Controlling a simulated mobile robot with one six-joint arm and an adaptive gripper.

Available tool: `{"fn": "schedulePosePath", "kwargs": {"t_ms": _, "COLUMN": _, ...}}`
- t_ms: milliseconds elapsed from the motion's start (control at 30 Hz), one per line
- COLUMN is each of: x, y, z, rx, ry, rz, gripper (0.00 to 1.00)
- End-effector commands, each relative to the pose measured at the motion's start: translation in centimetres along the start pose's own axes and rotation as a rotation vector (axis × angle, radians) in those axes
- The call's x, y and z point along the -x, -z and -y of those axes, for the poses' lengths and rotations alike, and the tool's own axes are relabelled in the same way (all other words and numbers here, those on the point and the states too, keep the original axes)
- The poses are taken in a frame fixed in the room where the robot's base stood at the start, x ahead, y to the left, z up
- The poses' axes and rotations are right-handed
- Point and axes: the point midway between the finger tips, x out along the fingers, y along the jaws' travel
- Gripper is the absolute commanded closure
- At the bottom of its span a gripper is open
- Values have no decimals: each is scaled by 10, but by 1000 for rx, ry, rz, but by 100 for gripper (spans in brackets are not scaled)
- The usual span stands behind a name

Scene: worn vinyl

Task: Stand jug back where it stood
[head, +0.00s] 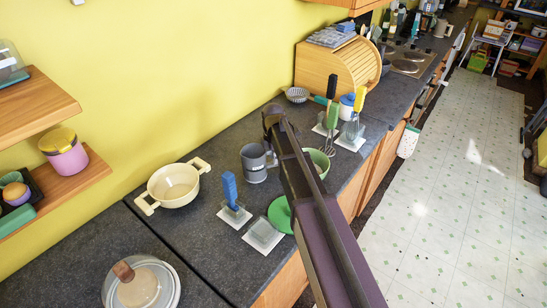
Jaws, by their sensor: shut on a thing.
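A grey jug (254,165) is upright at the middle of the dark worktop, its handle on the right towards my arm. My gripper (269,146) is at the end of my dark arm, small and mostly hidden by the arm link. It appears shut on the jug at its handle side. I cannot tell whether the jug's base touches the worktop or is slightly above it.
A cream pot (173,187) stands left of the jug. A blue-handled brush (230,190) and a clear block (262,236) are in front. A green bowl (319,160) and green plate (280,214) are right. A bread bin (330,72) stands behind.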

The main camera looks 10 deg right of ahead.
Motion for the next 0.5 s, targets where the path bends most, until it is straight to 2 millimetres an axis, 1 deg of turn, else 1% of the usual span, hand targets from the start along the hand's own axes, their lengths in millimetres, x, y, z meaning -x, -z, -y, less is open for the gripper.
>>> {"fn": "schedulePosePath", "kwargs": {"t_ms": 267, "x": -1, "y": 0, "z": 0, "rx": 0, "ry": 0, "rz": 0, "gripper": 100}}
{"fn": "schedulePosePath", "kwargs": {"t_ms": 300, "x": -1, "y": 0, "z": 0, "rx": 0, "ry": 0, "rz": 0, "gripper": 55}}
{"fn": "schedulePosePath", "kwargs": {"t_ms": 367, "x": -1, "y": 0, "z": 0, "rx": 0, "ry": 0, "rz": 0, "gripper": 37}}
{"fn": "schedulePosePath", "kwargs": {"t_ms": 400, "x": -1, "y": 0, "z": 0, "rx": 0, "ry": 0, "rz": 0, "gripper": 25}}
{"fn": "schedulePosePath", "kwargs": {"t_ms": 500, "x": -1, "y": 0, "z": 0, "rx": 0, "ry": 0, "rz": 0, "gripper": 24}}
